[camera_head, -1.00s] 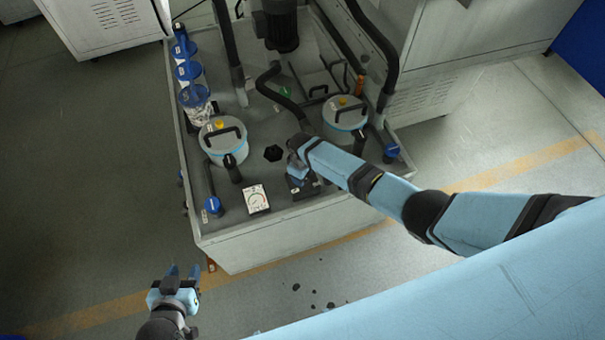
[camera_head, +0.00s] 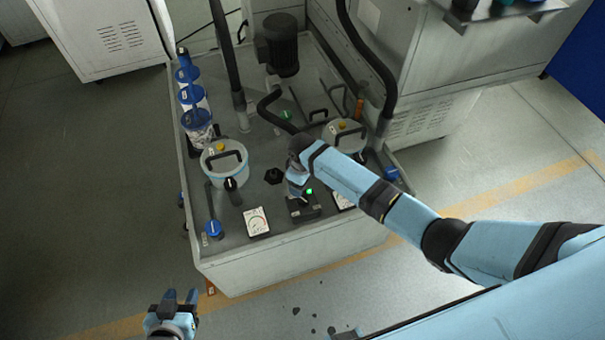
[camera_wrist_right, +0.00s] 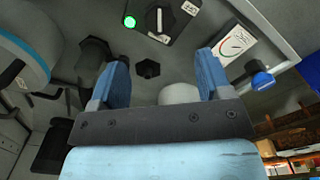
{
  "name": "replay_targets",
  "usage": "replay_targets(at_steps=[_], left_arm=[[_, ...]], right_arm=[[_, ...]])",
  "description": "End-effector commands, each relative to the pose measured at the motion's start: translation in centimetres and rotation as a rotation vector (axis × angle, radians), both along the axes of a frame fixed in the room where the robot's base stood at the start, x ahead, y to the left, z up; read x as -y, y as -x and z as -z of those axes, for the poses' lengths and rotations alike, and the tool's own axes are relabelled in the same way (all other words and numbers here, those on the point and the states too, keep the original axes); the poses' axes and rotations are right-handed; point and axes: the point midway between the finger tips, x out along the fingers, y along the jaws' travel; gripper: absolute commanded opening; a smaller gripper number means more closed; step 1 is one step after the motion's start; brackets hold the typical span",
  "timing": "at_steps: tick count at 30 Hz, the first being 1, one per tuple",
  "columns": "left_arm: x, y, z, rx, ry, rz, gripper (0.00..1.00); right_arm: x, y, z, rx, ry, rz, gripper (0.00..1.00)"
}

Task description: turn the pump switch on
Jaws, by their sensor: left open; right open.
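The pump switch (camera_head: 304,207) is a black box with a rotary knob on the front part of the grey tank unit. A green lamp (camera_head: 309,191) on it glows. In the right wrist view the switch (camera_wrist_right: 174,22) shows at the top, with a pale bar on its knob and the lit lamp (camera_wrist_right: 129,22) beside it. My right gripper (camera_wrist_right: 162,72) is open and empty, apart from the switch. In the head view its fingers are largely hidden by its own wrist, close behind the switch. My left gripper (camera_head: 180,296) is open and empty, in front of the unit.
White dial gauges (camera_head: 256,222) and (camera_head: 343,201) flank the switch. Lidded filter canisters (camera_head: 224,166) and (camera_head: 345,136), black hoses (camera_head: 373,45) and a pump motor (camera_head: 281,45) crowd the tank top (camera_head: 262,193). The floor at front left is open.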

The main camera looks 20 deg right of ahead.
Motion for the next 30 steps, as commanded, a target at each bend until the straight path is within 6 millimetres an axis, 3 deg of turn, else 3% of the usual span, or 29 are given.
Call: replay_targets(at_steps=[3, 9, 26, 30], left_arm=[[0.0, 0.0, 0.1, -0.001, 0.0, 0.0, 0.43], [0.0, 0.1, 0.2, -0.002, 0.0, -0.001, 0.43], [0.0, 0.1, 0.2, -0.003, 0.0, -0.001, 0.43], [0.0, 0.1, 0.2, -0.003, 0.0, -0.001, 0.43]], right_arm=[[0.0, 0.0, -2.0, 0.001, 0.0, 0.0, 0.72], [0.0, 0.0, -3.7, 0.001, -0.001, -0.001, 0.72], [0.0, 0.0, -3.8, 0.0, 0.0, 0.0, 0.72], [-0.4, 1.1, -2.9, 0.023, -0.026, 0.009, 0.72]])
